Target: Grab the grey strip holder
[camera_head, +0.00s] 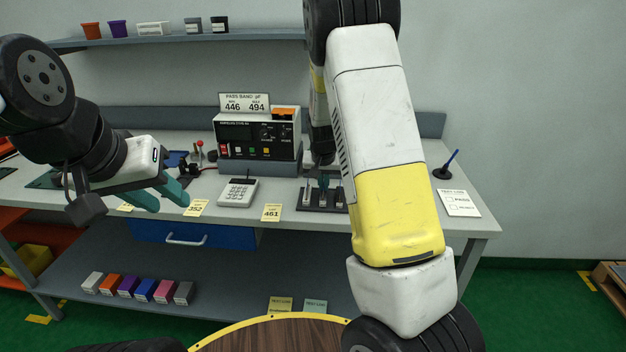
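A small grey block (184,292) stands at the right end of a row of coloured blocks on the lower shelf; I cannot tell if it is the strip holder. A dark rack (322,200) with upright pieces stands on the bench. My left gripper (168,205) has its teal fingers spread, with nothing visible between them, over the bench's front edge at left. My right gripper (322,182) appears small, pointing down at the dark rack, partly hidden by my white and yellow arm. Whether its fingers are open or touch anything is too small to tell.
A blue drawer (195,233) hangs under the bench. Several small bins stand on the upper shelf (260,38). A pen stand (443,172) and a test log sheet (458,203) lie at right.

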